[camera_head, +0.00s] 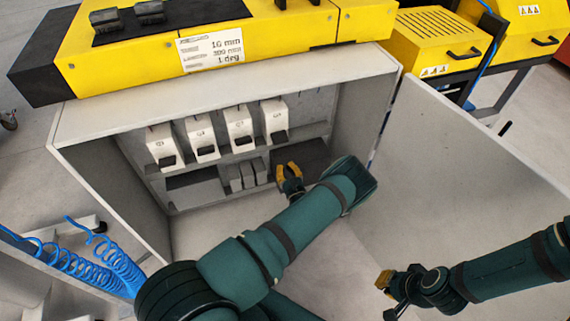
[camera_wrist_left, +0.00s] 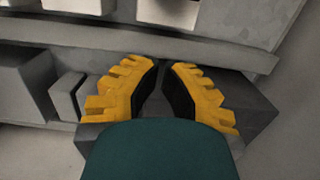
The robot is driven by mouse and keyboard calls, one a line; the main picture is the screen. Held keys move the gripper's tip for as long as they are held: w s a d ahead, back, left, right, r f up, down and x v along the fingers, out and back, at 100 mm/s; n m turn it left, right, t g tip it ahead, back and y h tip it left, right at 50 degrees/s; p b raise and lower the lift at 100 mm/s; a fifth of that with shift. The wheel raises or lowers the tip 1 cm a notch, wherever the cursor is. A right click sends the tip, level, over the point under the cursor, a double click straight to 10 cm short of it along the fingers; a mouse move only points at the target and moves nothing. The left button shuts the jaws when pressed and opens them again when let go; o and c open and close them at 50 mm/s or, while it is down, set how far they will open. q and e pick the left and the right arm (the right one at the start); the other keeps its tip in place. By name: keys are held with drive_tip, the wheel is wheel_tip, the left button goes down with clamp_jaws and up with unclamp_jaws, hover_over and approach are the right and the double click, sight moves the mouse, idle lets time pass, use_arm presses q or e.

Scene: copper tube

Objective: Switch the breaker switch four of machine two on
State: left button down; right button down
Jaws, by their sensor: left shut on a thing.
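Inside the open cabinet, a row of white breakers hangs on the back wall. The rightmost, breaker four (camera_head: 273,114), has its black lever (camera_head: 280,137) at its lower end. The lower part of a white breaker (camera_wrist_left: 168,12) shows at the top of the left wrist view. My left gripper (camera_head: 290,176) is inside the cabinet, below breaker four and apart from it. In the left wrist view its yellow fingers (camera_wrist_left: 160,92) are drawn close around something I cannot make out. My right gripper (camera_head: 386,284) is outside the cabinet at lower right; its jaw opening is unclear.
A dark grey box (camera_wrist_left: 255,105) sits behind the left fingers, with small grey modules (camera_head: 247,173) to its left. The cabinet door (camera_head: 470,150) stands open on the right. A yellow machine (camera_head: 130,50) sits on top. Blue coiled hoses (camera_head: 85,265) hang at lower left.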

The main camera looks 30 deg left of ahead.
sight(280, 138)
use_arm(q)
drive_tip(key=b+x, duration=0.1)
drive_tip(key=x, duration=0.6)
drive_tip(key=shift+w+a, duration=0.2)
drive_tip(key=shift+a, duration=0.2)
drive_tip(key=r, duration=0.2)
drive_tip(key=shift+s+d+r, duration=0.25)
drive_tip(key=shift+d+r, duration=0.15)
drive_tip(key=shift+s+d+r, duration=0.2)
drive_tip(key=shift+r, duration=0.25)
